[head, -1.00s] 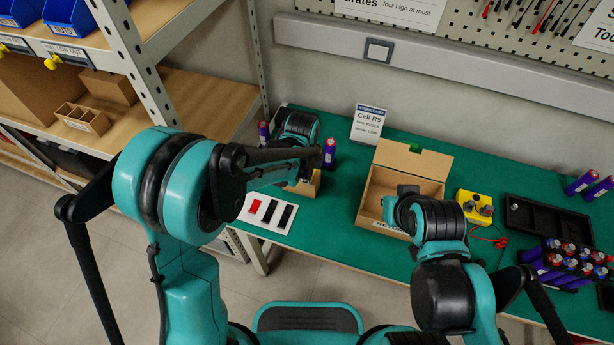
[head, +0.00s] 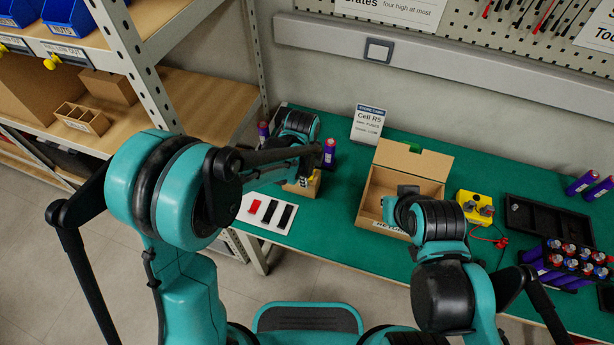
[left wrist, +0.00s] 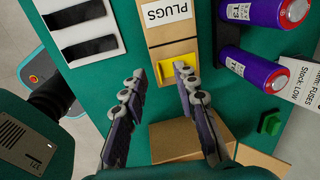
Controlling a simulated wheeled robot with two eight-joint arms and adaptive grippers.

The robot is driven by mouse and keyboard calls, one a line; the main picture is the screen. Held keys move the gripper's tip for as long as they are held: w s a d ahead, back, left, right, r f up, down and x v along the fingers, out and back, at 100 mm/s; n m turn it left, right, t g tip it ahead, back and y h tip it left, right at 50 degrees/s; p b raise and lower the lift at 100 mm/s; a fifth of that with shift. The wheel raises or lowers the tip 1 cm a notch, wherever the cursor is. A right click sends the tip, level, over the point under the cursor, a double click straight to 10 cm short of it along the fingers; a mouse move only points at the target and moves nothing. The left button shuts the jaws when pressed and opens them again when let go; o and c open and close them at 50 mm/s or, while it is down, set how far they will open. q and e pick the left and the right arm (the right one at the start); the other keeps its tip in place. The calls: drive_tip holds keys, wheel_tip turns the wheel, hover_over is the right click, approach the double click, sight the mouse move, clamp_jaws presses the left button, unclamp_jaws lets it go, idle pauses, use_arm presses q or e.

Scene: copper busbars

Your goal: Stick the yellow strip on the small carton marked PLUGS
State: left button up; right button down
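The small carton marked PLUGS (left wrist: 165,22) is at the top middle of the left wrist view. In the head view, the carton (head: 305,187) is partly hidden behind my left arm. The yellow strip (left wrist: 194,58) lies against the carton just below the label. My left gripper (left wrist: 159,74) has its two fingers apart. One fingertip overlaps the strip in the picture; the other is beside the carton's left edge. I cannot tell whether the fingertip touches the strip. My right gripper is hidden behind its own arm at the open box.
A white card (head: 247,217) with one red and two black strips lies left of the carton. An open cardboard box (head: 370,204), a yellow switch box (head: 467,199) and a black tray (head: 519,212) are farther right.

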use_arm(q)
wheel_tip(320, 180, up, 11)
drive_tip(key=s, duration=0.1)
drive_tip(key=shift+s+a, duration=0.25)
drive_tip(key=shift+s, duration=0.05)
use_arm(e)
drive_tip(key=shift+s, duration=0.1)
use_arm(q)
drive_tip(key=s+a+r+n+t, duration=0.3)
drive_tip(key=s+a+n+t, duration=0.2)
drive_tip(key=s+a+n, duration=0.9)
drive_tip(key=a+n, duration=0.2)
drive_tip(key=n, duration=0.5)
drive_tip(key=shift+s+a+r+n+t, duration=0.2)
drive_tip(key=shift+s+n+t, duration=0.1)
drive_tip(key=shift+s, duration=0.1)
